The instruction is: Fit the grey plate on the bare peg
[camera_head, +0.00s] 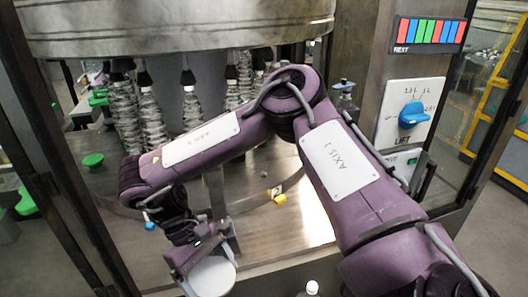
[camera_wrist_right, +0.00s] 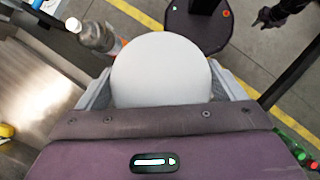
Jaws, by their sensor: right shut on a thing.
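In the head view my right arm reaches in from the right and bends down to the lower middle. My right gripper (camera_head: 207,274) is shut on the round pale grey plate (camera_head: 213,278). The right wrist view shows the plate (camera_wrist_right: 161,70) between the two grey fingers, its flat face toward the camera. The plate is held in front of the machine's wooden deck. I cannot make out a bare peg; my arm covers part of the deck. A small dark jointed shape at the top right of the right wrist view may be my left gripper; its jaws are unclear.
Several silver-wrapped spindles (camera_head: 152,124) hang under the metal drum (camera_head: 180,25). A yellow block (camera_head: 279,198) and a blue block (camera_head: 150,225) lie on the deck. A blue LIFT knob (camera_head: 412,114) is on the right post. A clear bottle (camera_wrist_right: 96,36) stands near the plate's left edge.

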